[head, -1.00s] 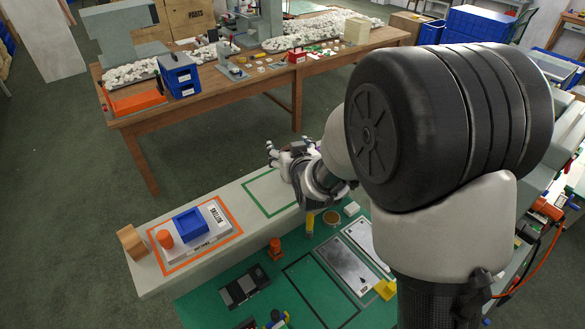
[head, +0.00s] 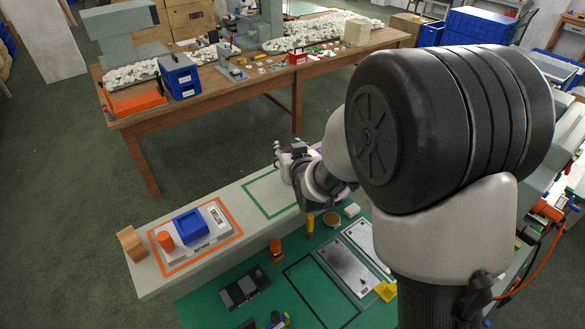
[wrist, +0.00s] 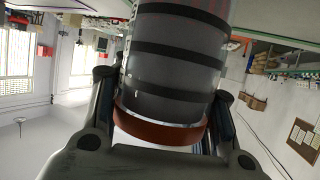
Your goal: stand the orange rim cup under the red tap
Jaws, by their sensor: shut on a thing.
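The orange rim cup (wrist: 165,85) fills the middle of the wrist view. It has a grey translucent body with dark bands and an orange-brown rim (wrist: 160,134) at the picture's bottom. My gripper (wrist: 163,92) is shut on it, one finger on each side. The room is inverted in this view, with the cup's rim toward the ceiling side. In the head view my gripper (head: 283,152) is above the pale bench strip, beside the green outlined square (head: 270,193). I cannot make out the cup there. I cannot identify the red tap in either view.
A wooden block (head: 132,243) stands at the strip's left end. A green mat (head: 210,300) carries several parts. A cluttered wooden table (head: 130,122) stands behind.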

